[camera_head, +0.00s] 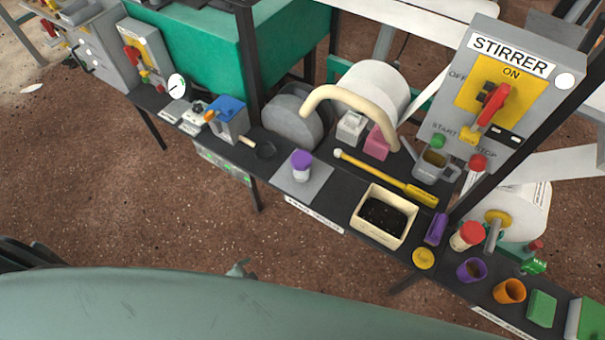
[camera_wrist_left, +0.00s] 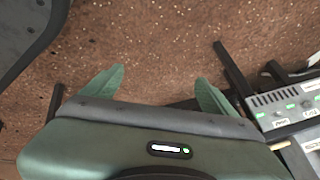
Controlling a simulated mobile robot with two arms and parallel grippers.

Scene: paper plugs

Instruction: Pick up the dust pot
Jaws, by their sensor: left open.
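No readable label marks a dust pot. Two small lidded pots stand on the dark shelf: a white one with a purple lid (camera_head: 302,166) upright on a grey square mat, and a pale one with a red lid (camera_head: 467,236) at the right. I cannot tell which is the dust pot. My left gripper (camera_wrist_left: 161,75) is open and empty in the left wrist view, its two green fingers spread over brown ground. In the head view only a small tip of it (camera_head: 240,268) shows, in front of the shelf and apart from both pots. My right gripper is not seen.
A stirrer control box (camera_head: 500,90) rises at right. Black posts stand along the shelf. Ground before the shelf is clear.

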